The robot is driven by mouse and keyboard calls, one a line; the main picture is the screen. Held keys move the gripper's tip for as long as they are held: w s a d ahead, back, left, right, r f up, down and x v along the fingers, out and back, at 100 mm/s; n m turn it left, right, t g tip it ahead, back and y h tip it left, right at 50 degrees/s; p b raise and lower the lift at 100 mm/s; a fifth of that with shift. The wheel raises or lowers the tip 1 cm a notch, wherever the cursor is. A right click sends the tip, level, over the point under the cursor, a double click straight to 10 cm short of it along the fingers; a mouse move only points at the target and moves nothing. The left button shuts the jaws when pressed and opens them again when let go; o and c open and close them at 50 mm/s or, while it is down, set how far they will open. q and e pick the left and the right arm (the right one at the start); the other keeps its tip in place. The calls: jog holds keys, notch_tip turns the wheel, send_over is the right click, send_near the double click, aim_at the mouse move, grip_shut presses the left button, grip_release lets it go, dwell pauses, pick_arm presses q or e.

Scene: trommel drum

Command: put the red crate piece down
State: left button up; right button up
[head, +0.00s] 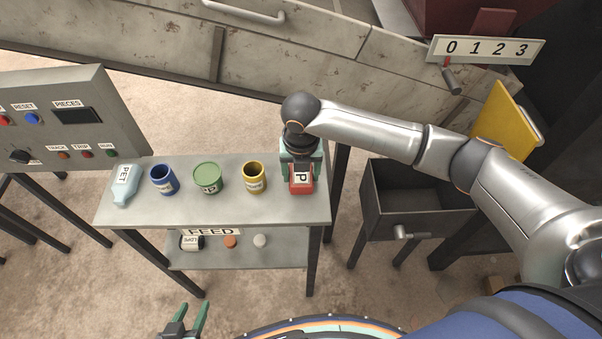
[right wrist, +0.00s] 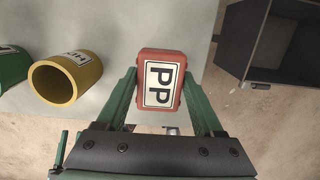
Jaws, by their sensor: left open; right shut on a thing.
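The red crate piece (head: 302,182) is a small red block with a white label, at the right end of the grey feed table (head: 275,205). In the right wrist view, its label on the red crate piece (right wrist: 160,65) reads "PP". My right gripper (head: 301,172) is shut on it, with a green finger on either side. I cannot tell whether its underside touches the tabletop. My left gripper (head: 186,322) is open and empty at the bottom edge of the head view, in front of the table.
A grey open bin (head: 408,225) stands right of the table. The trommel's metal side (head: 190,40) runs behind.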

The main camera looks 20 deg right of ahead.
aim_at(301, 178)
jog(key=shift+f, duration=0.35)
jog(key=shift+f, duration=0.15)
jog(key=o, duration=1.4)
jog(key=shift+c, duration=0.2)
notch_tip(301, 178, up, 12)
jog(key=s, duration=0.1)
jog(key=shift+s+a+p, duration=0.2)
jog(key=shift+p, duration=0.25)
